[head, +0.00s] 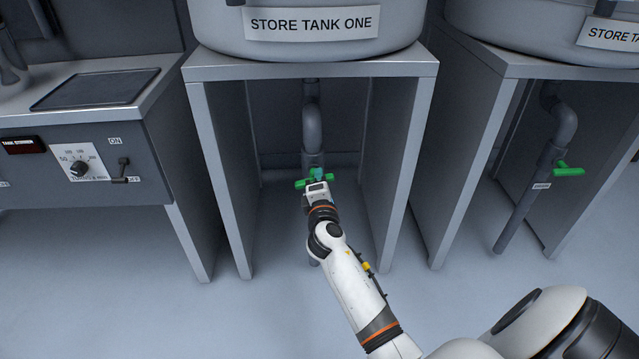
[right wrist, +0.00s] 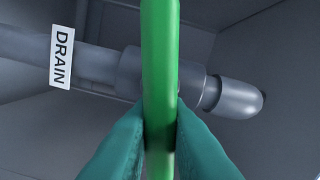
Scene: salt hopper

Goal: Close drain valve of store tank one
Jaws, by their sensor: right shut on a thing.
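Store tank one (head: 220,28), a grey round tank with its name on a white label, sits on a grey stand. A grey drain pipe (head: 312,128) comes down under it to a valve with a green handle (head: 300,184). My right gripper (head: 317,177) is at this handle and covers part of it. In the right wrist view, the teal fingertips (right wrist: 160,138) are shut on the green bar handle (right wrist: 159,60), one on each side. The handle there runs across the grey pipe (right wrist: 102,70), which carries a white DRAIN label (right wrist: 62,55). My left gripper is not in view.
The stand's side panels (head: 221,130) flank my right arm closely. To the right, a second stand holds another tank (head: 530,28) with its own green valve handle (head: 569,170). A control panel with a knob (head: 79,168) and switch is at left. The floor in front is clear.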

